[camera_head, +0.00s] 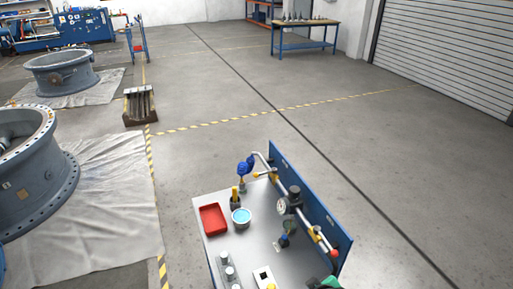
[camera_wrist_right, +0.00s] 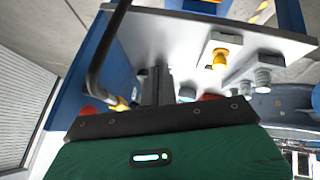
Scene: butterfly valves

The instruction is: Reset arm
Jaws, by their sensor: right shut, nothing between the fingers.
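My right gripper shows in the right wrist view (camera_wrist_right: 157,78) as dark fingers beyond a green body with a black edge. The fingers are together, with nothing seen between them. They are near the workbench (camera_wrist_right: 175,30), which looks tilted in this view. In the head view only a green and dark part of my right arm shows at the bottom edge, by the near right corner of the workbench (camera_head: 242,262). My left gripper is in neither view.
On the bench are a red tray (camera_head: 213,219), a cup of blue liquid (camera_head: 241,216), several grey fittings, and a pipe with a gauge (camera_head: 282,208) along the blue back panel (camera_head: 308,205). Large grey valve bodies (camera_head: 30,170) stand left. Floor behind the bench is clear.

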